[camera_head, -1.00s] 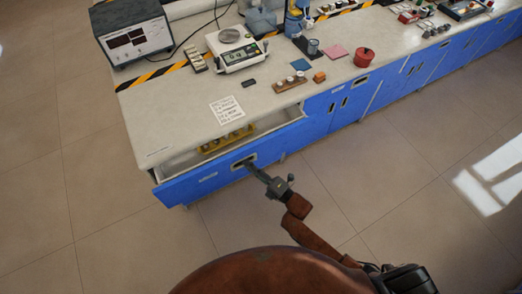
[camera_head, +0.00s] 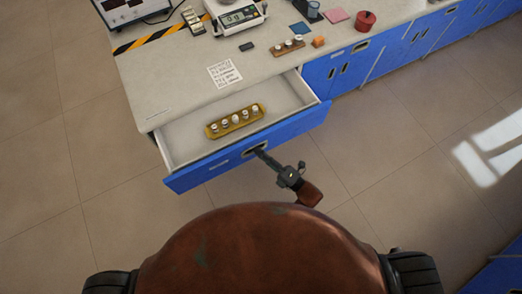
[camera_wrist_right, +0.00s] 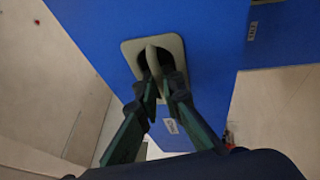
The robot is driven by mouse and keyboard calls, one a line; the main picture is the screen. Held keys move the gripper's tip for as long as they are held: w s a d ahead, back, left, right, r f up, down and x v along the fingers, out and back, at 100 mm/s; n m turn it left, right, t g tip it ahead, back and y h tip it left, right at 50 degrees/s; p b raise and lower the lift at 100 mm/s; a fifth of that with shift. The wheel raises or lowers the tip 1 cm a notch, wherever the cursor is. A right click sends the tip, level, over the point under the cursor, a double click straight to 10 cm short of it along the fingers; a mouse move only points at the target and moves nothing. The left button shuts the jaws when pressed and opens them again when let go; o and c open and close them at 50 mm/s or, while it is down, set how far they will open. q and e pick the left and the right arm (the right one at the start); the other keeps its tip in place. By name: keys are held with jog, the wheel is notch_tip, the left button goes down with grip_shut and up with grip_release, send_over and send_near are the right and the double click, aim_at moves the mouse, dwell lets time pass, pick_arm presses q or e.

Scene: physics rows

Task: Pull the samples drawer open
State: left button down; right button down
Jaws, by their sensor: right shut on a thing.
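The samples drawer (camera_head: 290,129) has a blue front and a pale interior, and it stands pulled well out from under the worktop. A yellow rack (camera_head: 214,131) with several small white-capped vials lies inside it. My right gripper (camera_head: 259,152) is at the recessed handle (camera_head: 247,154) in the middle of the drawer front. In the right wrist view, the fingers of my right gripper (camera_wrist_right: 162,82) are shut on the grip bar of the beige handle (camera_wrist_right: 178,43). My left gripper is not in view.
The pale worktop (camera_head: 170,92) carries a scale (camera_head: 238,15), a printed sheet (camera_head: 224,73), a wooden holder (camera_head: 288,48) and a red pot (camera_head: 365,20). More blue cabinet fronts (camera_head: 350,73) run to the right. The tiled floor (camera_head: 90,220) on the left is clear.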

jog(key=shift+f, duration=0.1)
jog(key=c, duration=2.3)
grip_release()
jog(key=shift+c, duration=0.2)
jog(key=v, duration=1.2)
